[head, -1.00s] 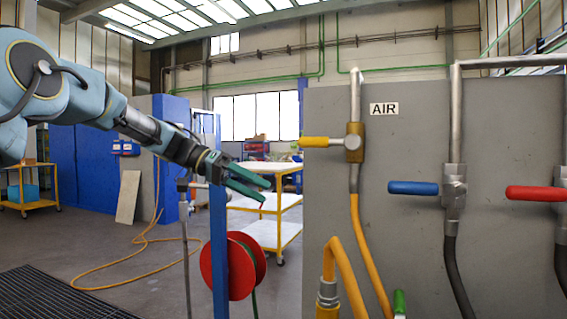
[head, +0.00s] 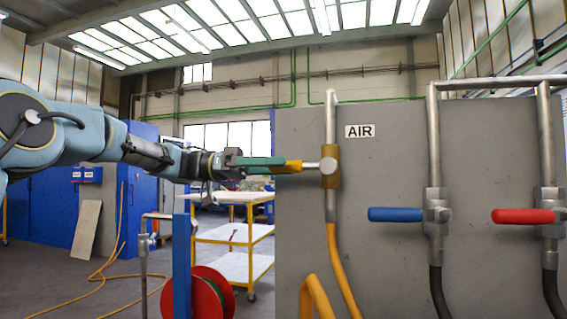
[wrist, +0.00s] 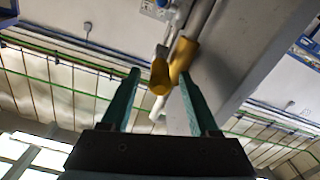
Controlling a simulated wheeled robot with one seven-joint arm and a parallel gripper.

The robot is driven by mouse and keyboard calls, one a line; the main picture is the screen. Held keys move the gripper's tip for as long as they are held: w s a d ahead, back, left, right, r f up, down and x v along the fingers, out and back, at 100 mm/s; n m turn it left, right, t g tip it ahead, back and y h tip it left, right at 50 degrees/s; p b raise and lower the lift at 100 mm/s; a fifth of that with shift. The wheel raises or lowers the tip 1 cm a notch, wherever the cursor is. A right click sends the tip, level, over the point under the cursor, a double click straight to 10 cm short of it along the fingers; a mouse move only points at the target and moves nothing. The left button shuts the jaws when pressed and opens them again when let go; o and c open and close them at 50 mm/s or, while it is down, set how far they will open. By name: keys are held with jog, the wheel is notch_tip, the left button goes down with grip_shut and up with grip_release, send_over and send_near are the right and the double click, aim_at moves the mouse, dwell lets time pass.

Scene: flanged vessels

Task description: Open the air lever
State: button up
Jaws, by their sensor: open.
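The air lever (head: 292,167) is a yellow handle on a brass valve (head: 330,167), just left of the AIR sign (head: 359,131). It lies level, pointing left, across the vertical pipe. My gripper (head: 272,162) has green fingers and is at the lever's free end, hiding part of it in the head view. In the wrist view the open fingers stand on either side of the yellow handle end (wrist: 160,77), near their tips. Gaps show between handle and fingers there. I cannot tell how far the handle reaches in between them.
A blue lever (head: 396,214) and a red lever (head: 523,216) sit on separate pipes to the right. The grey panel (head: 390,175) stands close behind the pipes. A blue post (head: 182,265) and a red hose reel (head: 208,295) stand below my arm.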

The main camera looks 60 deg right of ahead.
jog(key=shift+x, duration=0.95)
grip_shut()
dwell(0.8)
